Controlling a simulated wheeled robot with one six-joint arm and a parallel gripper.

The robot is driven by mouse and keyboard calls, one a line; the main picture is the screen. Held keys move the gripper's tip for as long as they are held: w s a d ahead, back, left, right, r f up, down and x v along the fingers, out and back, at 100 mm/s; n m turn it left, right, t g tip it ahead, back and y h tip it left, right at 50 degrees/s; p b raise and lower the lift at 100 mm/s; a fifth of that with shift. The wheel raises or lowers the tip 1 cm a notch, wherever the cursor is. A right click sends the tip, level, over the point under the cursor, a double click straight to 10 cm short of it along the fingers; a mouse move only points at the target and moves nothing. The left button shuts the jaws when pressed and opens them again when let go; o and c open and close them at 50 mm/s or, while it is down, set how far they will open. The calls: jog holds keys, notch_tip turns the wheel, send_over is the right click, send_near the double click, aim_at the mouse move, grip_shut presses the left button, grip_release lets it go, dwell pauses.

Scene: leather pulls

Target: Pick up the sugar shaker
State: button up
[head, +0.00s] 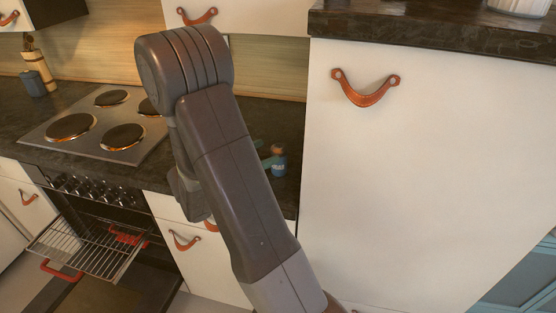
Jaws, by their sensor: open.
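A small blue shaker with a brown top (278,160) stands on the dark counter, just right of my arm. It has a pale label too small to read, and it may be the sugar shaker. My gripper (265,153) is mostly hidden behind my arm. Two teal tips that look like its fingers show at the arm's right edge, open, close to the shaker's left side. Whether they touch it cannot be told.
A stove with several hotplates (100,125) is at left, above an open oven with a pulled-out rack (90,248). A tall white cabinet (430,150) borders the counter on the right. A dark jar (33,83) and a wooden holder stand at far left.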

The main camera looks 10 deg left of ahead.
aim_at(286, 156)
jog(key=f, duration=0.4)
jog(key=shift+w+d+f, duration=0.15)
jog(key=shift+d+f, duration=0.05)
jog(key=shift+f, duration=0.05)
jog(key=shift+p+x, duration=0.6)
jog(key=shift+x, duration=3.1)
jog(key=c, duration=1.1)
